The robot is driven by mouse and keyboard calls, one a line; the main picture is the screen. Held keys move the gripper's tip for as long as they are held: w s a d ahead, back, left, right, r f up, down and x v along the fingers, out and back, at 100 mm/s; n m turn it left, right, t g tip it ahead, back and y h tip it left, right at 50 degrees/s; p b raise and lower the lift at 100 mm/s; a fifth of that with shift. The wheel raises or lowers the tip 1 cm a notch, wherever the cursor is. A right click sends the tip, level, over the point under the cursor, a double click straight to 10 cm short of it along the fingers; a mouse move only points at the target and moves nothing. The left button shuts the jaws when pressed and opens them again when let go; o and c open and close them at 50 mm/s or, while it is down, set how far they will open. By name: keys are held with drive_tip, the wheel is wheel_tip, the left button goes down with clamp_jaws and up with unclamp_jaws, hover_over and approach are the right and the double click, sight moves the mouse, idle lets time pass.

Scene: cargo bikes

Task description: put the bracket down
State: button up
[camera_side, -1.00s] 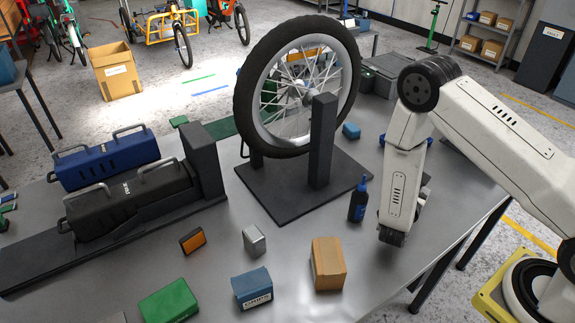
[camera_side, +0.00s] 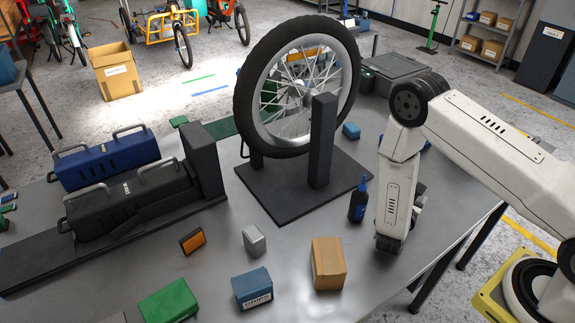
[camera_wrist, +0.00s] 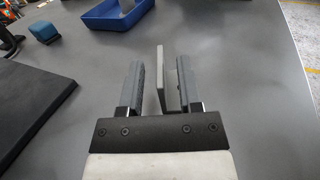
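In the side view my gripper (camera_side: 389,243) points down, low over the right part of the grey table, just right of a dark bottle. In the wrist view my gripper (camera_wrist: 158,85) is open, with its two dark fingers apart. A thin grey plate, seemingly the bracket (camera_wrist: 161,80), stands on edge between them. A clear gap shows to the left finger and a narrow one to the right finger. Whether the plate touches the table is hard to tell. I cannot make the plate out in the side view.
A bicycle wheel (camera_side: 246,83) stands on a black base (camera_side: 272,193) left of my arm. The dark bottle (camera_side: 357,204) is close to my gripper. A cardboard box (camera_side: 328,265) lies in front. A blue tray (camera_wrist: 105,18) and blue block (camera_wrist: 44,32) are farther back.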

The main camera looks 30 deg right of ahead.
drive_tip(key=shift+r, duration=0.1)
idle(0.3)
drive_tip(key=shift+a, duration=0.15)
drive_tip(key=shift+v, duration=3.65)
drive_tip(key=shift+s+r, duration=0.1)
